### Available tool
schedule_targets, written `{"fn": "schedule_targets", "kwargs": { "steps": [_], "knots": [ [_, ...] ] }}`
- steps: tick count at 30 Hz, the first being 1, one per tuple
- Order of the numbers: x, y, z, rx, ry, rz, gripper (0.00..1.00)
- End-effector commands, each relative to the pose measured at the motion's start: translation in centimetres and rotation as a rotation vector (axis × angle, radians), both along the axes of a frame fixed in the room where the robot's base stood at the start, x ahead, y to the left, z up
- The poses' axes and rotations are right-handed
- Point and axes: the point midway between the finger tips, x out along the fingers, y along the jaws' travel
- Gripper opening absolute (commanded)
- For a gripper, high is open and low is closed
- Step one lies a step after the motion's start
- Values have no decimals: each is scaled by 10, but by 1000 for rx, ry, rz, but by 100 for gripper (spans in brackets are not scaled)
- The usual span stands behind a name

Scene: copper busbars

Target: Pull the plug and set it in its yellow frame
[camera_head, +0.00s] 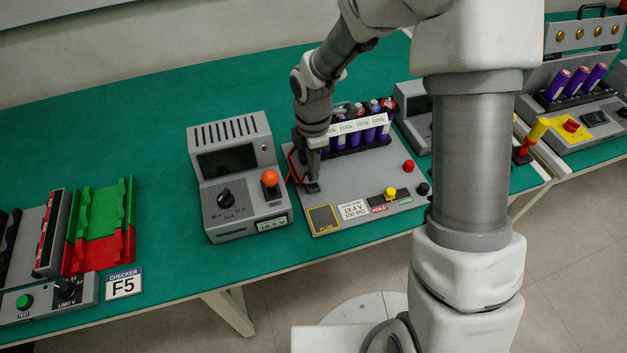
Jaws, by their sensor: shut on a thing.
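My gripper (313,176) points down over the left part of a grey panel and is shut on the small dark plug (313,187). A red lead (293,166) loops beside it on the left. I cannot tell whether the plug is seated or just clear of the panel. The yellow frame (323,219), marked PLUG, is outlined on the front left corner of the panel, below the gripper in the picture. It looks empty. My gripper hides part of the area behind the plug.
A grey meter box (238,176) with an orange knob stands close on the left. Purple cells (369,136) in a rack stand behind. A yellow lever (390,193), a red button (408,166) and a black knob (423,188) rise from the panel's right side.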

Motion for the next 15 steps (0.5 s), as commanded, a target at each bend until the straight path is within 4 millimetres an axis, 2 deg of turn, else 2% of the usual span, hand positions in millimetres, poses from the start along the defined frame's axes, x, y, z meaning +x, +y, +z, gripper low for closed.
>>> {"fn": "schedule_targets", "kwargs": {
  "steps": [5,12,15],
  "knots": [
    [-14,-4,3,1,0,-1,0],
    [-61,-16,10,1,0,0,0],
    [-75,-19,11,0,0,0,0]
  ]
}}
